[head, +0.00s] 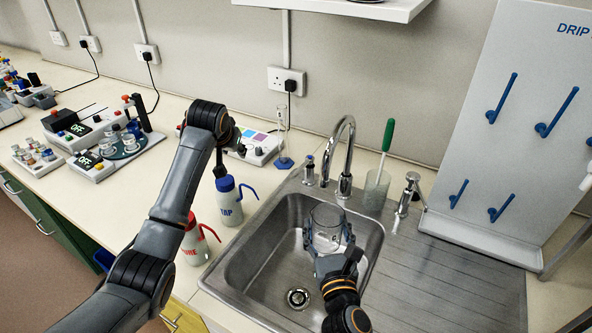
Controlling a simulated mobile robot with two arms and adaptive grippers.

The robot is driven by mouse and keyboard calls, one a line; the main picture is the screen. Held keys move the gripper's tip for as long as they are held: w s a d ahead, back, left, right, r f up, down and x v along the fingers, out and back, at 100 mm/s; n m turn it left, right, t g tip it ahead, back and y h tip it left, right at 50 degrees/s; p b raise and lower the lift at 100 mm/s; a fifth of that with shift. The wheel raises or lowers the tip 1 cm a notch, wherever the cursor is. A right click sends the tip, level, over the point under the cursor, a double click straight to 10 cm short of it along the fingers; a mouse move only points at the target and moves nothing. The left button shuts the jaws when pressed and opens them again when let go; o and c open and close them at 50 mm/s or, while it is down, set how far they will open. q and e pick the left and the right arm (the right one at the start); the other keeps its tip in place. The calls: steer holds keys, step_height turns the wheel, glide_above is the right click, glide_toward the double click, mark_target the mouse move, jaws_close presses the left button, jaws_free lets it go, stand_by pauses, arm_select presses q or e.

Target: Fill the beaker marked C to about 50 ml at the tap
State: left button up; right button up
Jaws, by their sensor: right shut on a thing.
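A clear glass beaker (327,216) is held upright or nearly so over the sink basin, below the end of the tap's spout. My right gripper (328,250) is shut on it from the near side. No letter can be read on the beaker, and I cannot make out a water level in it. The chrome tap (349,134) curves over the basin, and no stream shows from its spout. My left gripper (221,165) is by the top of a bottle marked TAP, largely hidden by its arm; its jaws cannot be made out.
The steel sink (262,250) has a ribbed drainer on its right. The white TAP bottle (229,207) and a red-topped bottle (193,245) stand left of it. A glass with a green-handled brush (376,188) stands behind. A pegged drip board (500,150) rises at right.

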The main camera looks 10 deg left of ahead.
arm_select(q)
steer(key=s+d+r+m+g, duration=0.2)
steer(key=d+r, duration=0.2)
steer(key=d, duration=0.8)
steer(key=m, duration=0.2)
glide_toward(296, 172)
steer(key=shift+g, duration=0.3)
steer(key=x, duration=0.8)
steer(key=shift+w+f, duration=0.25)
steer(key=shift+w, duration=0.15)
jaws_close()
